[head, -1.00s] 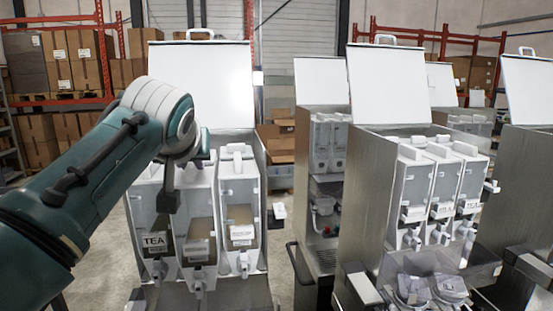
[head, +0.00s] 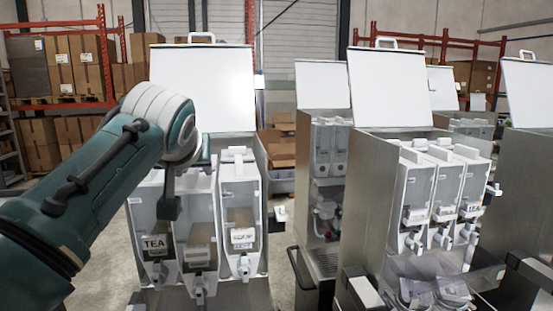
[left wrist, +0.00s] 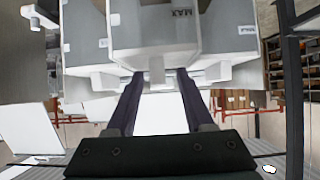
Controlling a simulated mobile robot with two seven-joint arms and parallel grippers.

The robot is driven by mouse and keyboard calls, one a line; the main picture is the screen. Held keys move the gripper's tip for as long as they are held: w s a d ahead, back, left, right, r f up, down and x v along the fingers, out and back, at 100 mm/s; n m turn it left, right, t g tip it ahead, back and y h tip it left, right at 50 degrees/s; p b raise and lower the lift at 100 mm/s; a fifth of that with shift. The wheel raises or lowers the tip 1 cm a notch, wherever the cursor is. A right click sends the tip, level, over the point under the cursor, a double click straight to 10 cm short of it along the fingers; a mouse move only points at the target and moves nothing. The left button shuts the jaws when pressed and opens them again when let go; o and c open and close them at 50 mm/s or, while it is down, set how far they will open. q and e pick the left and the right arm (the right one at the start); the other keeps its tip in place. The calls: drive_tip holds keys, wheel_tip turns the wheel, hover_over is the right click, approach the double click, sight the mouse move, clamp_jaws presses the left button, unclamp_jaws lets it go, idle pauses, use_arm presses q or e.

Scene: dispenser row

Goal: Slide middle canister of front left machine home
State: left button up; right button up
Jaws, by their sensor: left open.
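The front left machine (head: 228,297) stands at left in the head view with its lid (head: 202,85) raised. It holds three white canisters: a left one labelled TEA (head: 147,215), the middle canister (head: 200,225) and a right one (head: 240,205). The middle canister's front looks nearer to me than the right one's. My left gripper (left wrist: 158,76) is open, its two dark fingers either side of a small white tab on a canister in the left wrist view (left wrist: 155,30). My right gripper is out of view.
Another machine with an open lid and several canisters (head: 420,200) stands to the right. More machines stand behind it and at the right edge. A gap of bare floor (head: 280,245) separates the two front machines. Shelves with boxes (head: 75,65) are far behind.

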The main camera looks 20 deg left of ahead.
use_arm(q)
drive_tip(key=b+v, duration=0.4)
drive_tip(key=v, duration=0.5)
drive_tip(key=shift+s+r, duration=0.2)
drive_tip(key=shift+s, duration=0.05)
drive_tip(key=shift+d, duration=0.1)
